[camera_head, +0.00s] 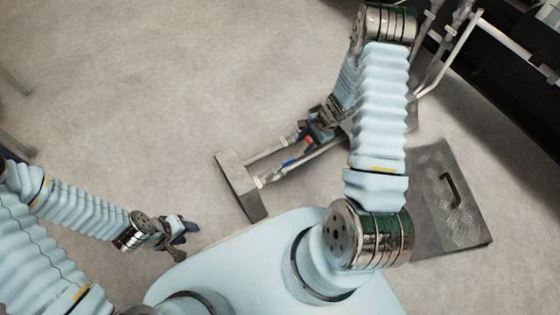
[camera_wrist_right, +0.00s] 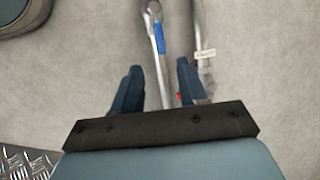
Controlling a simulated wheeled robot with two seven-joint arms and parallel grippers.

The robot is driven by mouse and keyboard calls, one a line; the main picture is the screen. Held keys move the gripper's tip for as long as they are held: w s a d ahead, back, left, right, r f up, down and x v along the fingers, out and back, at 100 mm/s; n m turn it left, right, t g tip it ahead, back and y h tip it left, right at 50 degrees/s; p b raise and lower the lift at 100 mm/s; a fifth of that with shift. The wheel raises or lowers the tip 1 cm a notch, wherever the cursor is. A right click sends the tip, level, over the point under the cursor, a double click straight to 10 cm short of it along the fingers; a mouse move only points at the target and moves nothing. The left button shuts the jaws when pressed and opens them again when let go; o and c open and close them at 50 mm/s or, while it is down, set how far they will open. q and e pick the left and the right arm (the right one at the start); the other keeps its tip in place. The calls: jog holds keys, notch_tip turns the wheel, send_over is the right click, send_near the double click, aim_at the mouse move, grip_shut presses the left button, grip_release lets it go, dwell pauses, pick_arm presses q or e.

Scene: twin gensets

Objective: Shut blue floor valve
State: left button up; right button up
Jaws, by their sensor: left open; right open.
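The blue valve handle (camera_head: 289,162) sits on low metal pipes near the floor. It also shows in the right wrist view (camera_wrist_right: 160,38), on a pipe beyond the fingertips. My right gripper (camera_head: 311,137) hangs over the pipes, just up and to the right of the blue handle in the head view. Its two dark blue fingers stand apart in the right wrist view (camera_wrist_right: 158,78), with a pipe showing between them and nothing held. The handle appears apart from the fingers. My left gripper (camera_head: 186,233) is open and empty at the lower left, over bare floor.
The pipes (camera_head: 266,154) run into a grey block (camera_head: 238,186) on the floor. A small red part (camera_wrist_right: 179,97) shows by the right finger. A treadplate cover with a black handle (camera_head: 450,192) lies at the right. Floor to the upper left is clear.

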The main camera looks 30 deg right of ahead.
aim_at(288, 162)
jog(key=b+x, duration=0.2)
jog(key=x, duration=1)
grip_shut()
